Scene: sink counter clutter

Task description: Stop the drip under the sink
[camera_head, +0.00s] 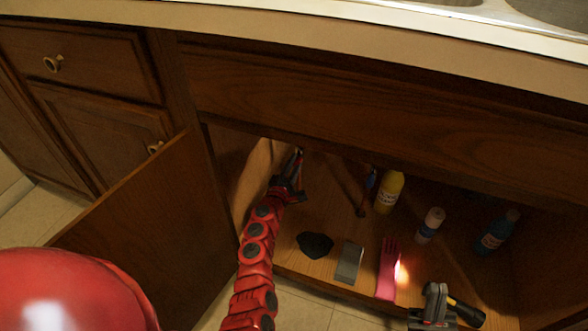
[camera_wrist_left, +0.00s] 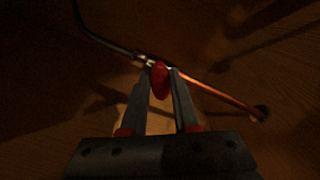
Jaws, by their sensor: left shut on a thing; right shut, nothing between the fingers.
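In the left wrist view, a red oval valve handle (camera_wrist_left: 160,78) sits on a metal fitting, with a copper pipe (camera_wrist_left: 215,94) running to the right and a dark hose (camera_wrist_left: 92,35) to the upper left. My left gripper (camera_wrist_left: 160,84) is shut on the red handle, a finger on each side. In the head view, my left gripper (camera_head: 297,162) is deep in the open cabinet at the left, and the handle is hard to make out there. My right gripper (camera_head: 435,292) is shut and empty at the cabinet's front edge, beside a yellow and black flashlight (camera_head: 466,311).
A yellow bottle (camera_head: 388,192), a white-capped bottle (camera_head: 431,225) and a blue bottle (camera_head: 497,232) stand in the cabinet. A dark flat piece (camera_head: 315,245), a grey block (camera_head: 349,263) and a pink glove (camera_head: 387,275) lie near the front. The open door (camera_head: 160,235) is at left.

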